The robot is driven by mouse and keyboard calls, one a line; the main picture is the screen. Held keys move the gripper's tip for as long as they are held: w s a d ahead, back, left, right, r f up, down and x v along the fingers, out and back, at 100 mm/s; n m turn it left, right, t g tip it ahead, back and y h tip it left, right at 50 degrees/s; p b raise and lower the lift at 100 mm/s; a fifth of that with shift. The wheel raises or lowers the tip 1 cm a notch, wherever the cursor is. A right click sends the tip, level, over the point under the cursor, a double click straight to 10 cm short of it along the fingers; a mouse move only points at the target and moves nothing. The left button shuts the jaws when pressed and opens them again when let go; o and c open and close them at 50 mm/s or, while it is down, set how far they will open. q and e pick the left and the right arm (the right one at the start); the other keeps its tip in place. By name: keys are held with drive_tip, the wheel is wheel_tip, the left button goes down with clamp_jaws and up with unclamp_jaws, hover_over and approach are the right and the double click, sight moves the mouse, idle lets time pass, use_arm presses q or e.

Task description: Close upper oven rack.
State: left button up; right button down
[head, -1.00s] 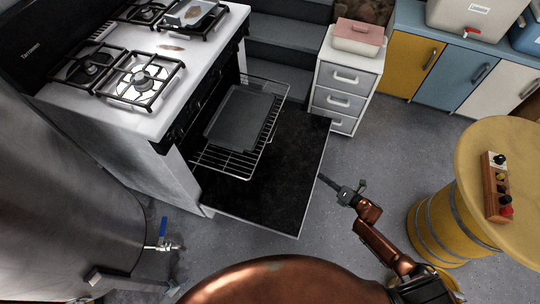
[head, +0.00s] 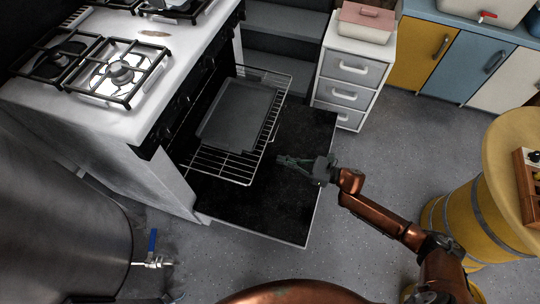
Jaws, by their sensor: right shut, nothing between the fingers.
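The upper oven rack (head: 232,173) is a wire rack pulled out of the white stove (head: 155,180) over the lowered oven door. A dark baking tray (head: 236,115) lies on it. The black inner face of the oven door (head: 270,205) is open flat below the rack. My right gripper (head: 281,160) is shut and empty, above the door, just right of the rack's front edge, with its fingers pointing left toward it. A small gap seems to show between fingertips and rack. My left gripper is not in view.
A white drawer unit (head: 348,72) with a pink-lidded box (head: 367,18) stands behind the door. A yellow barrel table (head: 460,215) is at the right. A metal tank (head: 60,225) with a blue-handled tap (head: 152,243) is at the lower left. Grey floor is clear between.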

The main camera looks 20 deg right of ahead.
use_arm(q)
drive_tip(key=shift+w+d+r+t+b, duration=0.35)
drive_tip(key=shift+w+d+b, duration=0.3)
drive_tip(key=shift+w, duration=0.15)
use_arm(e)
drive_tip(key=shift+x, duration=2.55)
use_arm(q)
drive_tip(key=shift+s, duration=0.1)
use_arm(e)
drive_tip(key=shift+w+a, duration=0.1)
